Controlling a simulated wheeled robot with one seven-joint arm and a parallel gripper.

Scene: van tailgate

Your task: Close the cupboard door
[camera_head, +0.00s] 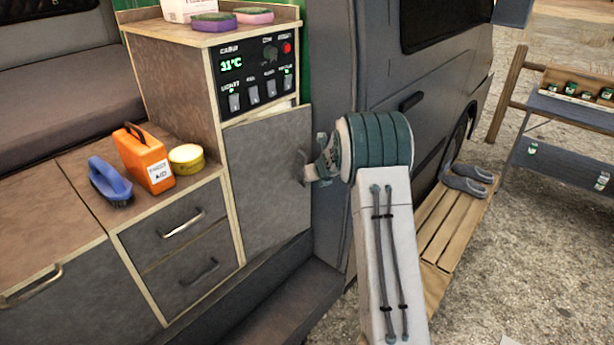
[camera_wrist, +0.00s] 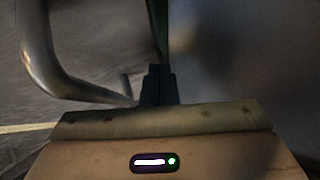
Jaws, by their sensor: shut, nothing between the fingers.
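The cupboard door (camera_head: 268,185) is a grey panel under the control panel in the head view. It stands slightly ajar, with a narrow gap along its top edge showing the pale frame behind. My gripper (camera_head: 308,172) is at the door's right edge, about mid-height. In the wrist view my gripper (camera_wrist: 158,84) has its dark fingers shut together and empty. A curved metal handle (camera_wrist: 38,62) lies just left of the fingers, not between them. Whether the fingers touch the door is unclear.
The control panel (camera_head: 257,75) sits above the door. Drawers (camera_head: 180,225) adjoin it on the left, with a blue brush (camera_head: 110,182), an orange box (camera_head: 145,158) and a yellow tin (camera_head: 187,158) on top. The van's side (camera_head: 430,85) is close behind my arm.

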